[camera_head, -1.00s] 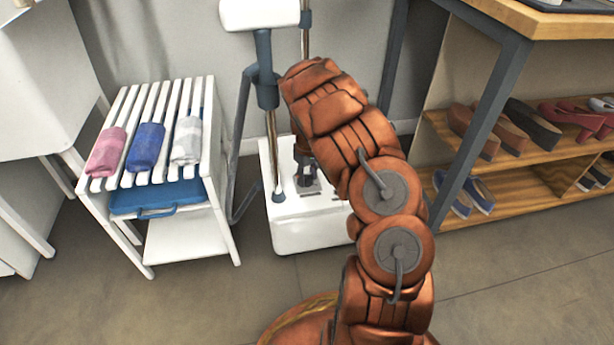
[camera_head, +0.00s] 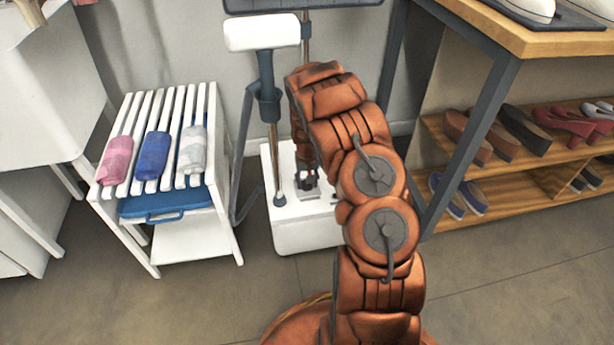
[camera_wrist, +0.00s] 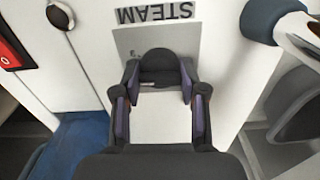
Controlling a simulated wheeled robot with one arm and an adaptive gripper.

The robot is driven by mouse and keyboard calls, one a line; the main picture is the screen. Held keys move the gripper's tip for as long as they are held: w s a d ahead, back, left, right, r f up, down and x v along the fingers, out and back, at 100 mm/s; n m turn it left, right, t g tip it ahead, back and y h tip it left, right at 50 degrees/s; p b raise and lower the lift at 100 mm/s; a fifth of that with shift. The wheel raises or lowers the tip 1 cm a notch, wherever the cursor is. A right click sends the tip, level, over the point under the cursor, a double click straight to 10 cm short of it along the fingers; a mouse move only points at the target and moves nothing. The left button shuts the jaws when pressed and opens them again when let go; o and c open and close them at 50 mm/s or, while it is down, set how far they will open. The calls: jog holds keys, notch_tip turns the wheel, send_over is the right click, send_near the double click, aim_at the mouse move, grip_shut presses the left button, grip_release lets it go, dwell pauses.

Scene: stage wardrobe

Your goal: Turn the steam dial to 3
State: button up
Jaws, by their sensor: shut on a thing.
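The white steamer base (camera_head: 300,235) stands on the floor by the wall, and my gripper (camera_head: 307,180) reaches down onto its top. In the wrist view, the dark round steam dial (camera_wrist: 160,66) sits on a grey plate (camera_wrist: 125,42) below a "STEAM" label (camera_wrist: 155,13) that appears upside down. My gripper (camera_wrist: 160,82) is shut on the dial, with one finger at each side.
A steamer pole (camera_head: 272,150) rises just left of my gripper. A white slatted rack (camera_head: 150,105) with rolled cloths and a blue case (camera_head: 165,203) stands to the left. A wooden shoe shelf (camera_head: 500,155) stands to the right. A red-faced part (camera_wrist: 10,52) shows in the wrist view.

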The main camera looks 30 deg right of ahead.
jog(key=m+p, duration=0.2)
jog(key=m, duration=0.3)
jog(key=shift+m, duration=0.4)
dwell(0.3)
jog(key=o, duration=1.2)
jog(key=shift+c, duration=0.2)
jog(key=shift+r, duration=0.1)
notch_tip(320, 180, up, 7)
jog(key=shift+r, duration=0.2)
